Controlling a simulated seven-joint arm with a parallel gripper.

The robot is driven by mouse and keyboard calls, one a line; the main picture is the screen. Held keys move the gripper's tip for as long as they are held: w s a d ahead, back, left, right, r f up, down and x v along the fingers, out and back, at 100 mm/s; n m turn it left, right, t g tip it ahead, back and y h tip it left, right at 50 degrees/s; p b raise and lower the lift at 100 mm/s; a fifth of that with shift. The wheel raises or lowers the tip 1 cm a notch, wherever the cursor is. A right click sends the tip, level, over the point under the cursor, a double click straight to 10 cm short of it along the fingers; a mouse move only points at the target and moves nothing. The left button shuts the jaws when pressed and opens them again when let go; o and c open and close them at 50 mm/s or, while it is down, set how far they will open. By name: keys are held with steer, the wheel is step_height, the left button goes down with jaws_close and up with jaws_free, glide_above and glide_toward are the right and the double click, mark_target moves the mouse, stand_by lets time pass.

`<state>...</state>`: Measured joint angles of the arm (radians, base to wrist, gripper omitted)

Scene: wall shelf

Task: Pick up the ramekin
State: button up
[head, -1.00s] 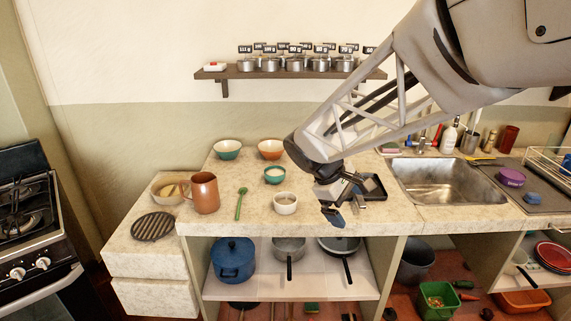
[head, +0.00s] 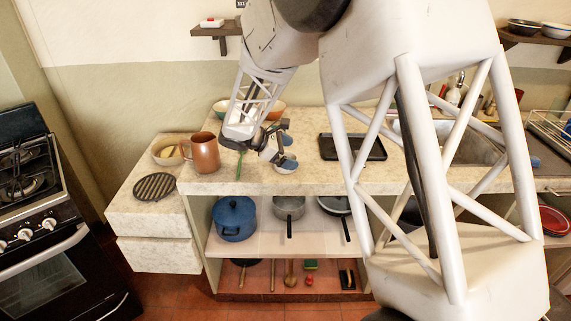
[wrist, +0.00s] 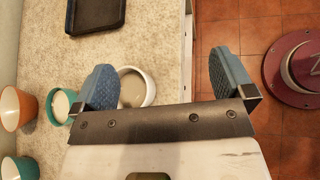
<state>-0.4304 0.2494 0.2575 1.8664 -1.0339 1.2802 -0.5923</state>
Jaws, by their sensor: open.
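The ramekin (wrist: 138,86), a small white round dish with pale greyish contents, stands on the stone counter near its front edge in the wrist view. My gripper (wrist: 168,78) is open, its two blue-grey fingers spread wide. The left finger overlaps the ramekin's left side in the picture; the ramekin's right rim shows in the gap, and the right finger is over the floor past the counter edge. Whether a finger touches it I cannot tell. In the head view my gripper (head: 286,152) is over the front of the counter and hides the ramekin.
A teal bowl with white contents (wrist: 62,105) and an orange bowl (wrist: 14,108) stand beside the ramekin. A copper mug (head: 205,153) is left of my gripper. A black tray (head: 352,147) lies to the right. Pots sit on the shelf below.

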steer(key=w+a+f+n+t, duration=0.1)
steer(key=w+a+f, duration=0.1)
steer(key=w+a+f+n+h, duration=0.1)
steer(key=w+a+f, duration=0.1)
steer(key=a, duration=0.1)
steer(key=w+a+f+n+t, duration=0.1)
steer(key=w+a+f+n, duration=0.1)
steer(key=a+f, duration=0.1)
steer(key=shift+a+t+h, duration=0.2)
steer(key=shift+t+h, duration=0.1)
steer(key=shift+d+f, duration=0.1)
steer(key=shift+d, duration=0.05)
steer(key=shift+x, duration=1.2)
steer(key=shift+x, duration=2.6)
steer(key=shift+c, duration=0.3)
steer(key=c, duration=0.8)
